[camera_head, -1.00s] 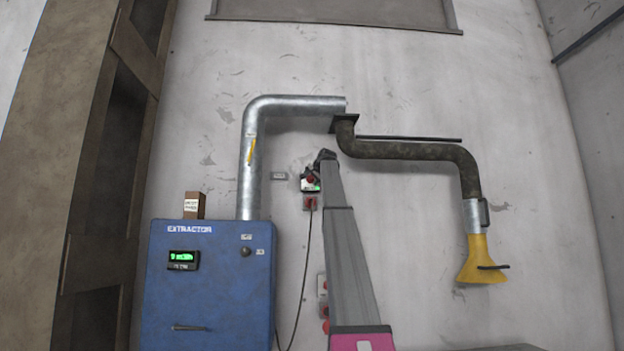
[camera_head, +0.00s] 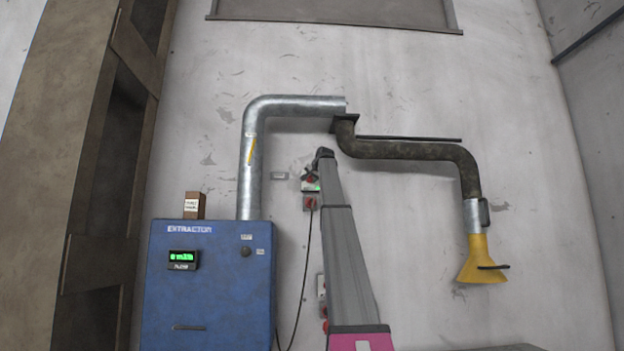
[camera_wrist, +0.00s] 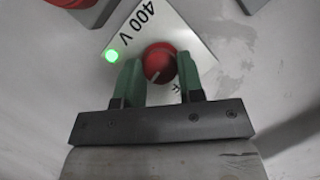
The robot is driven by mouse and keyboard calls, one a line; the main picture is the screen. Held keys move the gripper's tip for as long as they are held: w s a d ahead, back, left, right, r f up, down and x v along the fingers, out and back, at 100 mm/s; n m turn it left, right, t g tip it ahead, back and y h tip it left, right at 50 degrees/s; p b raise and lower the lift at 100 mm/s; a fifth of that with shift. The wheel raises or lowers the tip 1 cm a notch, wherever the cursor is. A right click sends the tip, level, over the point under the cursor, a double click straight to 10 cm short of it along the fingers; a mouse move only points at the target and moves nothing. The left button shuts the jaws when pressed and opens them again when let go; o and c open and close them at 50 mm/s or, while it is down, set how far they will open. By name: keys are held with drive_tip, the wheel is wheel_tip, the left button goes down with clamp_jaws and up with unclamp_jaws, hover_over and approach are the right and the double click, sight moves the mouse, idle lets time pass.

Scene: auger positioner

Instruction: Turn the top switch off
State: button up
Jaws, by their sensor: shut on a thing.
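The top switch (camera_head: 306,187) is a small pale box with a red knob on the wall, partly covered by my gripper in the head view. In the wrist view its white plate (camera_wrist: 187,38) reads "400 V" and carries a lit green lamp (camera_wrist: 112,56). The red rotary knob (camera_wrist: 160,62) sits between the green fingers of my gripper (camera_wrist: 158,80), which is shut on it. The knob's pale mark points down and slightly left. The plate's lower part is hidden behind the fingers.
Another red-knobbed switch (camera_head: 311,202) sits just below. More switches (camera_head: 322,288) are lower on the wall. A blue extractor cabinet (camera_head: 208,290) with a lit green display stands left. A black cable (camera_head: 304,270) hangs down. Ducting (camera_head: 410,150) runs above and to the right.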

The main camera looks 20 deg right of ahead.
drive_tip(key=shift+a+r+n+g+h, duration=0.15)
drive_tip(key=shift+n+g+h, duration=0.45)
drive_tip(key=shift+n, duration=0.6)
drive_tip(key=n+h, duration=0.2)
drive_tip(key=n, duration=0.1)
drive_tip(key=shift+w+a+g, duration=0.1)
drive_tip(key=shift+g, duration=0.2)
drive_tip(key=shift+a+n+h, duration=0.1)
drive_tip(key=shift+n+h, duration=1)
drive_tip(key=shift+n, duration=0.1)
drive_tip(key=n+h, duration=0.2)
drive_tip(key=shift+a+n+g, duration=0.1)
drive_tip(key=shift+n+g, duration=0.2)
drive_tip(key=o, duration=0.9)
drive_tip(key=v, duration=1)
drive_tip(key=shift+s+a, duration=0.3)
drive_tip(key=shift+a, duration=0.05)
